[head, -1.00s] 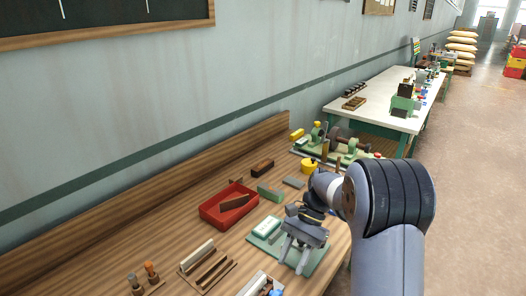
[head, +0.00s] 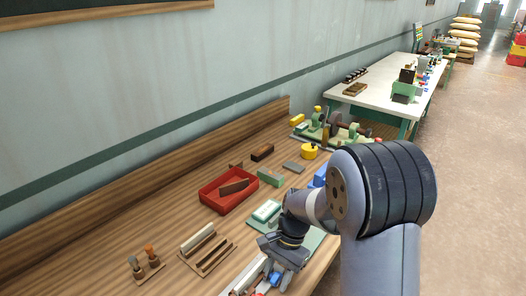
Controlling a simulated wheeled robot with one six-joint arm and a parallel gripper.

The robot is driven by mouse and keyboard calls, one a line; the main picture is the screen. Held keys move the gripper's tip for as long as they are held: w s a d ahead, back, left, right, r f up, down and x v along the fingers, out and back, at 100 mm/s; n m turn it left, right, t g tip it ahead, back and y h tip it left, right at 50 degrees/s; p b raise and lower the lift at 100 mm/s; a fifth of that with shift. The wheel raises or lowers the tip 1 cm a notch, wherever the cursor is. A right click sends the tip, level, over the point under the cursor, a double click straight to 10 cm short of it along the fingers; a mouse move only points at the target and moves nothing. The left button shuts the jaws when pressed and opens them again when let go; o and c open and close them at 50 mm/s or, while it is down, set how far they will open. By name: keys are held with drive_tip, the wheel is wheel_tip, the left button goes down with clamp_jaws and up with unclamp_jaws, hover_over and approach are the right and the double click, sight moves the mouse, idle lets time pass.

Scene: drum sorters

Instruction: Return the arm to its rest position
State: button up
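My arm rises at the right of the head view and bends down over the wooden workbench (head: 130,240). My gripper (head: 278,278) points down over the front part of the bench, in front of the green mat (head: 312,243). It is above or beside a grey metal piece with blue and red parts (head: 252,278) near the bottom edge. The fingers are small and overlap these parts, so their opening and any contact are unclear. I see nothing clearly held.
A red tray (head: 213,201) with a brown piece, a wooden rack (head: 205,255) and two handled tools (head: 148,262) stand to the left. A yellow pot (head: 309,151) and green machine (head: 335,130) stand behind. A white-topped table (head: 385,88) is farther back. Floor at right (head: 470,170) is clear.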

drive_tip(key=t+h+b, duration=0.2)
drive_tip(key=t+b, duration=0.1)
drive_tip(key=b, duration=0.1)
drive_tip(key=shift+s+a+f+t+h, duration=0.25)
drive_tip(key=shift+s+t+h, duration=0.05)
drive_tip(key=shift+h, duration=0.1)
drive_tip(key=shift+g, duration=0.7)
drive_tip(key=r, duration=0.3)
drive_tip(key=w+r+p, duration=0.1)
drive_tip(key=r, duration=0.3)
drive_tip(key=r+p, duration=0.1)
drive_tip(key=r, duration=0.2)
drive_tip(key=shift+w+d+r, duration=0.15)
drive_tip(key=shift+w+d, duration=0.05)
drive_tip(key=shift+d, duration=0.15)
drive_tip(key=shift+w+d+f+g+y+p, duration=0.25)
drive_tip(key=shift+w+f+g+y+p, duration=0.15)
drive_tip(key=shift+g, duration=0.2)
